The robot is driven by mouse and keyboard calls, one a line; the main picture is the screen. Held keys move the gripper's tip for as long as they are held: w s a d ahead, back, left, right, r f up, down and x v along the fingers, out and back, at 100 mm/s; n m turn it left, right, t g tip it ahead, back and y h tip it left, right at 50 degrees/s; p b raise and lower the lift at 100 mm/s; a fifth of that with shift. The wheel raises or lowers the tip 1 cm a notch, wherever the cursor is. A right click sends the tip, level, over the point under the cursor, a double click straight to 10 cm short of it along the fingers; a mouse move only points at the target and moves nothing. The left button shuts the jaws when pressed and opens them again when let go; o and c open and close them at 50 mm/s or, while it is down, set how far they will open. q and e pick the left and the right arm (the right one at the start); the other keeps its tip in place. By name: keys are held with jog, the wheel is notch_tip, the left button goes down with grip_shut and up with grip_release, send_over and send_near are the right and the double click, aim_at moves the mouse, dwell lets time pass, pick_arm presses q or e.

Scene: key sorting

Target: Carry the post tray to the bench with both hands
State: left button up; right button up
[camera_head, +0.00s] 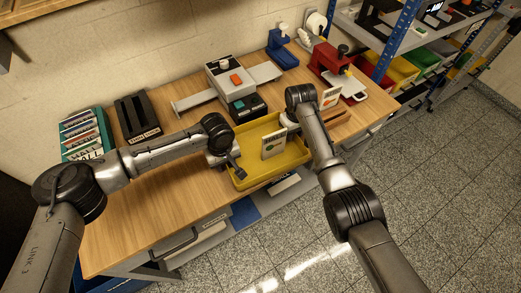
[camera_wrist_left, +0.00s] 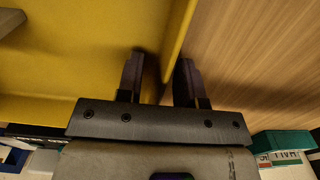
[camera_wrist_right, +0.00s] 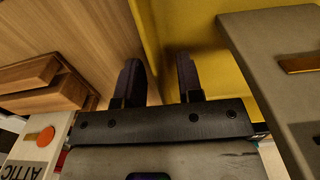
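The yellow post tray (camera_head: 246,182) sits on the wooden bench (camera_head: 150,215) at its front edge.
A grey machine with an orange button (camera_head: 232,85) stands behind the tray. A black two-slot holder (camera_head: 137,117) and a teal rack (camera_head: 84,135) are at the left. A red press (camera_head: 330,62) and a blue device (camera_head: 281,45) are at the back right. The bench's front left is clear.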

pick_arm(q)
jog(key=shift+f, duration=0.15)
pick_arm(e)
jog(key=shift+f, duration=0.15)
pick_arm(q)
jog(key=shift+c, duration=0.3)
pick_arm(e)
jog(key=shift+c, duration=0.3)
pick_arm(q)
grip_shut()
pick_arm(e)
grip_shut()
